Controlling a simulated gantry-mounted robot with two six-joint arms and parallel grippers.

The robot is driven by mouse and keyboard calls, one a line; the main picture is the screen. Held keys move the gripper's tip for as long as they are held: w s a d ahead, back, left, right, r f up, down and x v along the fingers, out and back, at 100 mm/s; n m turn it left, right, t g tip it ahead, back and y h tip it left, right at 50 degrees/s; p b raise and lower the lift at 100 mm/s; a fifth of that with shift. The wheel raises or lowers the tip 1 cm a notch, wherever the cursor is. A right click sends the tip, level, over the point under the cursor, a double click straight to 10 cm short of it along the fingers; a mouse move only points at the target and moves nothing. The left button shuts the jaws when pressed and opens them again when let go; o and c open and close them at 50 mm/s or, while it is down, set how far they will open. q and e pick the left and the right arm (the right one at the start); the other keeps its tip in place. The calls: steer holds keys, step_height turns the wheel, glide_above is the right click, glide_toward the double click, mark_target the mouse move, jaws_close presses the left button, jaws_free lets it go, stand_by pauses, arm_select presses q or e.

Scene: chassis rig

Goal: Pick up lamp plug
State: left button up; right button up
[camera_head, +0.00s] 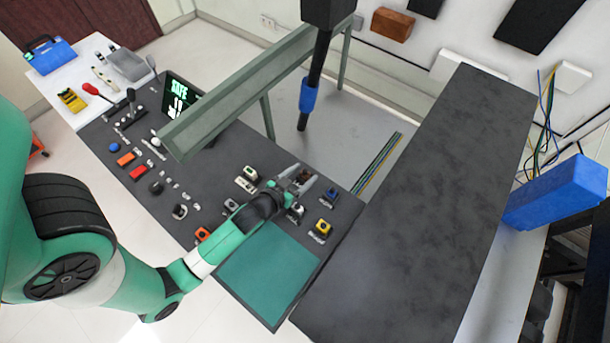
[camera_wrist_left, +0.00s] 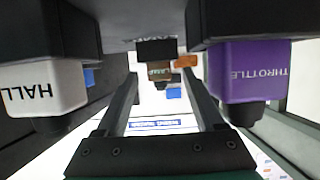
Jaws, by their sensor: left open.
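My left gripper (camera_head: 305,178) is open over the far right part of the dark panel. In the left wrist view its two fingers (camera_wrist_left: 163,80) stand apart on either side of a small brown plug, the lamp plug (camera_wrist_left: 158,73), whose label appears to read LAMP. I see a gap between the plug and the fingers; the exact depth is hard to tell. In the head view a brown patch (camera_head: 301,176) shows between the fingers. The right gripper is not in view.
A white HALL plug (camera_wrist_left: 42,88) and a purple THROTTLE plug (camera_wrist_left: 248,82) flank the fingers closely. A yellow-topped block (camera_head: 322,227) sits nearby on the panel. A teal mat (camera_head: 267,275) lies clear in front. A grey-green beam (camera_head: 250,88) crosses behind the gripper.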

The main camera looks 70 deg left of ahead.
arm_select(q)
jaws_close()
stand_by(0.4)
